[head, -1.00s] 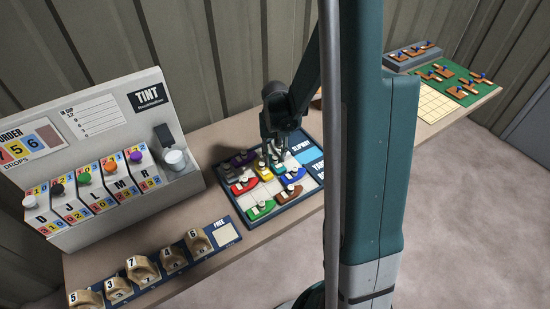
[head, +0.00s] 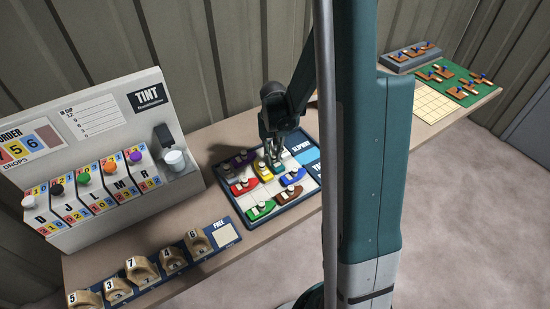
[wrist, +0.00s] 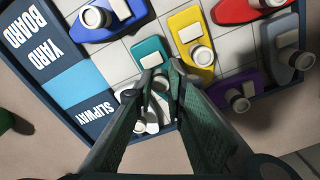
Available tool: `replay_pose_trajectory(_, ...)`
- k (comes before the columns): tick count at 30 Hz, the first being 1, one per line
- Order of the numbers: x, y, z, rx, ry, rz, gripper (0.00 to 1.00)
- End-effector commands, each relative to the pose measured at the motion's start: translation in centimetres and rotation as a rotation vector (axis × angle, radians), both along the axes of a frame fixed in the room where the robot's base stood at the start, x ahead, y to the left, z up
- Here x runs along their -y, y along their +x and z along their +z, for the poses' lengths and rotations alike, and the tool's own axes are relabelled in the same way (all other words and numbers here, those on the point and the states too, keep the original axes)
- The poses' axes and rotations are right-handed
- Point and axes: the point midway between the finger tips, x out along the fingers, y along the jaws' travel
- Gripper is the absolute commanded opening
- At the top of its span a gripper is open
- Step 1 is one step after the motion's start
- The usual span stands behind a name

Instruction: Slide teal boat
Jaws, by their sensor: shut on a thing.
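The teal boat (wrist: 152,52) lies flat on the yard board (wrist: 110,55), next to the yellow boat (wrist: 189,50), with its white cabin showing. My gripper (wrist: 167,78) is shut on the teal boat, its fingers hiding the rear part. In the head view my gripper (head: 277,160) reaches down at the far side of the board, with the teal boat (head: 279,169) just below it. The blue slipway strip (wrist: 83,92) is at the left in the wrist view. White parts beside the fingers are partly hidden; I cannot tell what they belong to.
Blue (head: 292,176), red (head: 244,185), green (head: 260,210), brown (head: 288,195) and purple (head: 243,158) boats crowd the board. A grey boat (wrist: 283,50) also stands there. The tint machine (head: 95,150) is at left; numbered blocks (head: 142,269) are in front.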

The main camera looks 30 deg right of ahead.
Motion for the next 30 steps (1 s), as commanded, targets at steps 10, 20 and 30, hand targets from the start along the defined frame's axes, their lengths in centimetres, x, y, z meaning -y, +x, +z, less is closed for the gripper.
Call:
replay_pose_trajectory(10, -0.1, 5.4, -0.1, 0.000, 0.001, 0.001, 0.00)
replay_pose_trajectory(20, 0.0, 5.8, 0.1, 0.005, 0.001, 0.001, 0.19)
replay_pose_trajectory(30, 0.0, 5.6, 0.0, 0.001, 0.000, 0.001, 0.29)
